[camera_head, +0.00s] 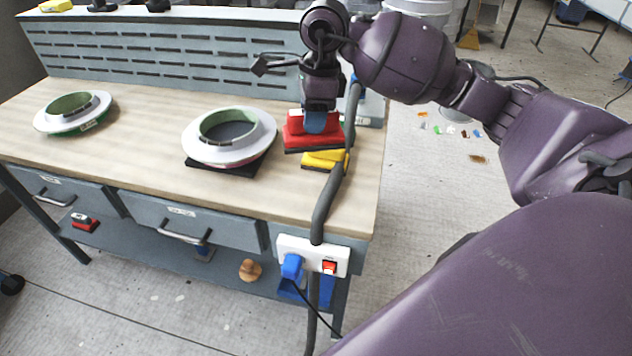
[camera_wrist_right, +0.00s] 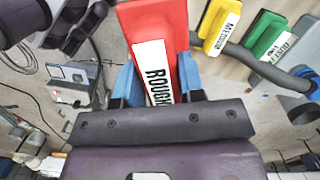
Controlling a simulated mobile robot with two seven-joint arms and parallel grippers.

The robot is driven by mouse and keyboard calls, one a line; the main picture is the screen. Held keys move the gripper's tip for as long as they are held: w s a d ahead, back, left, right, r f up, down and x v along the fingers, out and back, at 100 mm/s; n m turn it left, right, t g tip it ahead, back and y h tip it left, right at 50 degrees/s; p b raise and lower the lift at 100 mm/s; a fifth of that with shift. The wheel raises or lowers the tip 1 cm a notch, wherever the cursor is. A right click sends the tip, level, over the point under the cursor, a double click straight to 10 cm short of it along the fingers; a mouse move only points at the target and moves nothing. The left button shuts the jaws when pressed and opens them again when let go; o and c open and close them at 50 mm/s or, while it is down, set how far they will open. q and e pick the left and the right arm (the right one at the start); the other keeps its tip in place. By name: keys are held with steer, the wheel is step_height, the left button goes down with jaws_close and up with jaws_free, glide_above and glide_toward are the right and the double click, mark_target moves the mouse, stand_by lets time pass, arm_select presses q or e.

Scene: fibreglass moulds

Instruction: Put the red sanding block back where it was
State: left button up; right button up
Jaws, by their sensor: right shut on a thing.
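The red sanding block (camera_head: 299,139) is at the right end of the workbench in the head view. It also shows in the right wrist view (camera_wrist_right: 158,22), with a white label reading "ROUGH". My right gripper (camera_head: 315,121) is shut on it from above, its blue fingers on either side of the block in the wrist view (camera_wrist_right: 153,85). I cannot tell whether the block's underside touches the bench. A yellow block (camera_head: 325,158) lies just in front of it, partly behind a dark hose. My left gripper is not in view.
A green block (camera_wrist_right: 264,36) sits beyond the yellow one in the wrist view. Two ring moulds, one at the middle (camera_head: 205,150) and one at the left (camera_head: 47,122), stand on the bench (camera_head: 130,150). The hose (camera_head: 328,200) runs down past the bench's front edge. Bench between the moulds is clear.

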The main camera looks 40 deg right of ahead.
step_height(320, 180, down, 16)
steer(key=shift+s+f, duration=0.1)
steer(key=shift+f, duration=0.1)
stand_by(0.4)
steer(key=shift+d+f, duration=0.1)
steer(key=shift+f, duration=0.1)
steer(key=o, duration=0.9)
steer(key=shift+r, duration=0.15)
steer(key=r, duration=0.4)
steer(key=d+r, duration=0.1)
steer(key=r, duration=0.7)
steer(key=shift+s+d, duration=0.15)
steer(key=shift+s, duration=0.2)
